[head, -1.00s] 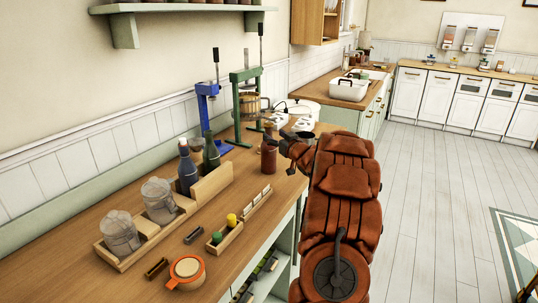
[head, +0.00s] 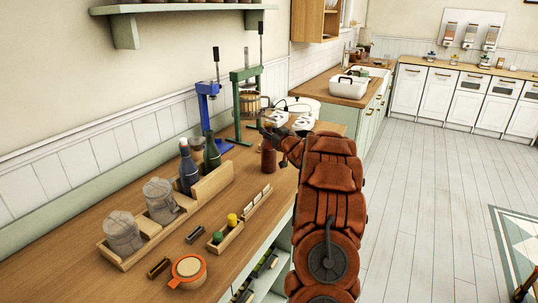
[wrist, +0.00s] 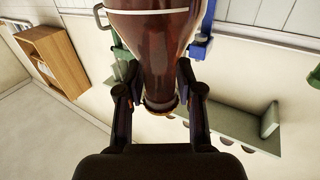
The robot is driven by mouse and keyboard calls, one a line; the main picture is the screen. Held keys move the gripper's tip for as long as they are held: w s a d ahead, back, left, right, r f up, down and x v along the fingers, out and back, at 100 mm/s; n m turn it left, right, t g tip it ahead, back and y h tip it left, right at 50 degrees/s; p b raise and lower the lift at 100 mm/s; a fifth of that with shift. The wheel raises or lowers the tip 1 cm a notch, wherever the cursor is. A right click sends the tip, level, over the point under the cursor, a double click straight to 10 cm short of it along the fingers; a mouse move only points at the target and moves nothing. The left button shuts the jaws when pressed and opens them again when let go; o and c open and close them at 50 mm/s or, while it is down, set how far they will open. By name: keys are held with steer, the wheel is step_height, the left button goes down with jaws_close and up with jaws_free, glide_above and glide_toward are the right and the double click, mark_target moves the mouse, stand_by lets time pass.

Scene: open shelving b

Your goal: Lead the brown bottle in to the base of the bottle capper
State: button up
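The brown bottle (head: 268,162) is upright at the front edge of the wooden worktop. My gripper (head: 275,138) is at its upper part. In the wrist view the bottle (wrist: 155,45) appears neck-down, and my gripper's fingers (wrist: 157,75) lie on both sides of its shoulder and seem to touch it. I cannot tell whether its bottom rests on the worktop. Two lever stands are behind and left of the bottle: a blue one (head: 203,103) and a taller green one (head: 235,98). I cannot tell for certain which is the bottle capper.
A small tray (head: 258,203) and an orange-rimmed round pot (head: 187,272) are nearer. Bare worktop lies between the bottle and the rack.

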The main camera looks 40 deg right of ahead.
jaws_close()
steer(key=shift+r, duration=0.25)
stand_by(0.5)
